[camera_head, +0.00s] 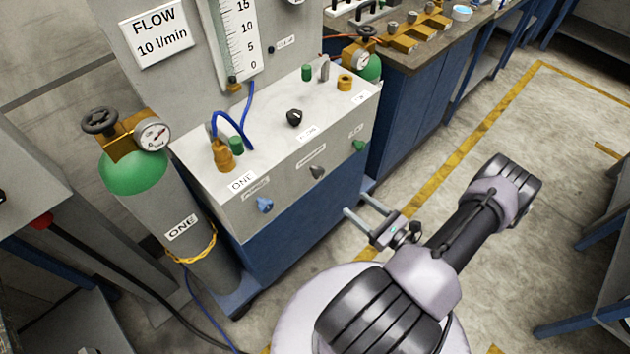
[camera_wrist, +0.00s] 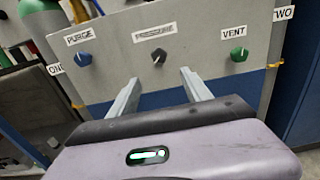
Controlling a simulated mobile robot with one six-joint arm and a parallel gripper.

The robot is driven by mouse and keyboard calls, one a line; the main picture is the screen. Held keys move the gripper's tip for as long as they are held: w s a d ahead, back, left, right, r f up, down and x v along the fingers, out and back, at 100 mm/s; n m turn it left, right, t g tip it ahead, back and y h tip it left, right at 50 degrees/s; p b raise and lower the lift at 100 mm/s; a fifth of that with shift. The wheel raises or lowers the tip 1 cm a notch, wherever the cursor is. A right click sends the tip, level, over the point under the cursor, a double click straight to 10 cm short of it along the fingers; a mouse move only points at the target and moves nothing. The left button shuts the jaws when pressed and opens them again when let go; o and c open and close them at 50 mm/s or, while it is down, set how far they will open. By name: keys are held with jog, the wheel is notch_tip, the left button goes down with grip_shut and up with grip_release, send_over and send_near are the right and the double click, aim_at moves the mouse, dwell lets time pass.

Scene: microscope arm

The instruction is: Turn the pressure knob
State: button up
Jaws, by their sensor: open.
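The pressure knob (camera_wrist: 159,56) is a dark grey knob under a PRESSURE label on the grey front panel. In the wrist view it sits between a blue purge knob (camera_wrist: 84,58) and a green vent knob (camera_wrist: 239,54). In the head view the pressure knob (camera_head: 317,172) shows on the front face of the cabinet. My gripper (camera_head: 358,207) is open and empty, its two fingers pointing at the cabinet front, apart from it. In the wrist view my gripper (camera_wrist: 159,78) has its fingertips below the pressure knob, one to each side.
A gas cylinder (camera_head: 172,215) marked ONE stands left of the cabinet, with a second green-topped cylinder (camera_head: 369,68) behind its right end. Another black knob (camera_head: 294,118) is on the cabinet top. A blue-fronted workbench (camera_head: 425,95) stands behind right. The floor (camera_head: 560,120) at right is open.

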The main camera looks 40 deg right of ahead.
aim_at(321, 176)
jog(key=w+b, duration=0.1)
jog(key=w, duration=0.4)
jog(key=w+b, duration=0.1)
jog(key=w, duration=0.4)
jog(key=w+a+b, duration=0.1)
jog(key=w, duration=0.5)
jog(key=shift+a, duration=0.1)
jog(key=shift+s, duration=0.1)
grip_shut()
